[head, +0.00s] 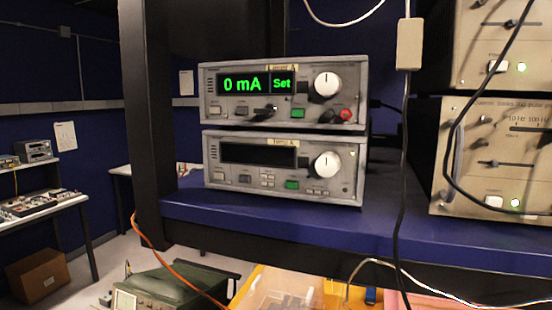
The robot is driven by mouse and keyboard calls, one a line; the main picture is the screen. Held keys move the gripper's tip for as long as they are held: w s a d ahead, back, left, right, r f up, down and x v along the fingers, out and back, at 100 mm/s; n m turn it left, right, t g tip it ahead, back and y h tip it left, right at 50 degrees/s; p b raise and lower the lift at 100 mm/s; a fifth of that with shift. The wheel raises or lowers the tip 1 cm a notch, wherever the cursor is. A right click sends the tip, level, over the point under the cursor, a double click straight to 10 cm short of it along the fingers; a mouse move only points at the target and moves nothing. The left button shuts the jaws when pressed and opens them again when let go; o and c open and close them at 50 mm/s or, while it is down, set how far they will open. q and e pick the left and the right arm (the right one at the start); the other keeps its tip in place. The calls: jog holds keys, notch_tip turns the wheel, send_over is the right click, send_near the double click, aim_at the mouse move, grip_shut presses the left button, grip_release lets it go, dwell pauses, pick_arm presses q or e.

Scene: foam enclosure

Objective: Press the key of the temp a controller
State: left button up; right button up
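Two grey bench controllers are stacked on a blue shelf. The lower controller (212,170) has a small tape label (285,142) that seems to read "Temp A". Its display (258,154) is dark. A white round knob (327,165) sits at its right, and a green key (292,184) and several small pale buttons (267,181) run along its lower front. The upper controller (208,92) shows "0 mA" and "Set" in green. It has its own white knob (326,85) and green key (298,112). Neither of my grippers is in view.
The blue shelf (310,220) has a bare front edge. A dark post (148,110) stands left of the controllers. Beige instruments (495,160) stand at the right. A black cable (402,180) hangs between them. An orange cable (160,250) and a clear-lidded box (275,290) are below.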

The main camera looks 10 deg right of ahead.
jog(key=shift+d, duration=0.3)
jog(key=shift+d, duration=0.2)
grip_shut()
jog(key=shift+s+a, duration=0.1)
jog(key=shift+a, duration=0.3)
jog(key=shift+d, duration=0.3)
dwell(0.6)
